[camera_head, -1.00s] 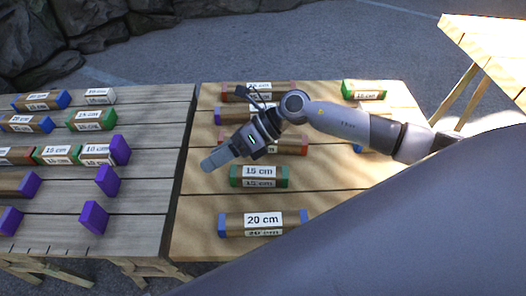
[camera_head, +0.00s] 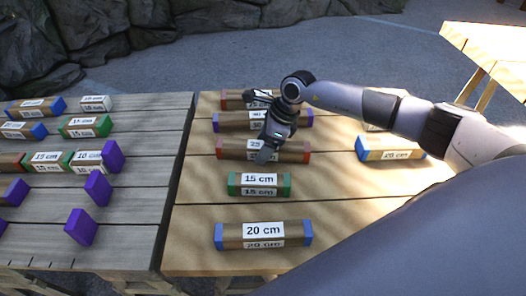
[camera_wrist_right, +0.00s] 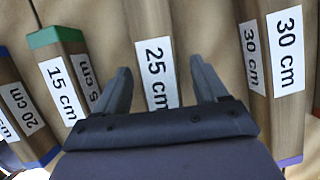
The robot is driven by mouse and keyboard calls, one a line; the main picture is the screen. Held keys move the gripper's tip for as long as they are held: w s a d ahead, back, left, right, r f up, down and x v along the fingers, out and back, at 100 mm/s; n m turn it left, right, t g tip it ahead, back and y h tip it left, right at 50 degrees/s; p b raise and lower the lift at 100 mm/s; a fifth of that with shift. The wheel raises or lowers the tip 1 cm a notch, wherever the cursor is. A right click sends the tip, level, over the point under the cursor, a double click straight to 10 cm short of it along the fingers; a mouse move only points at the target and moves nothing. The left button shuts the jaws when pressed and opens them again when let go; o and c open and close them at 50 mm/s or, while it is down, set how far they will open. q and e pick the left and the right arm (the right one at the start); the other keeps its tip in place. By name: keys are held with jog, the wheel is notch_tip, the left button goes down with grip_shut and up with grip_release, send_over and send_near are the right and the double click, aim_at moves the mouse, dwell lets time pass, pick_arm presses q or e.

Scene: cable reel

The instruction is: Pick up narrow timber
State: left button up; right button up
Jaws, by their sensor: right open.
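Several labelled timbers lie on the right table. The 25 cm timber (camera_head: 236,148) with red ends lies crosswise in the middle. My right gripper (camera_head: 264,157) points down over it. In the right wrist view, my right gripper (camera_wrist_right: 162,72) is open, with one finger on each side of the 25 cm timber (camera_wrist_right: 153,35); I cannot tell whether they touch it. The 15 cm timber (camera_wrist_right: 57,65) with green ends is left of the fingers there. The 30 cm timber (camera_wrist_right: 286,90) with purple ends is to the right. My left gripper is not in view.
A 20 cm timber (camera_head: 230,238) with blue ends lies at the front, and another 20 cm timber (camera_head: 390,148) lies to the right. The left table (camera_head: 130,225) bears several timbers and purple blocks (camera_head: 98,188). Bare planks surround the front timbers.

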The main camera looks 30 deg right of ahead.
jog(key=shift+w+a+f, duration=0.1)
jog(key=shift+f, duration=0.2)
jog(key=c, duration=1.2)
jog(key=shift+r, duration=0.1)
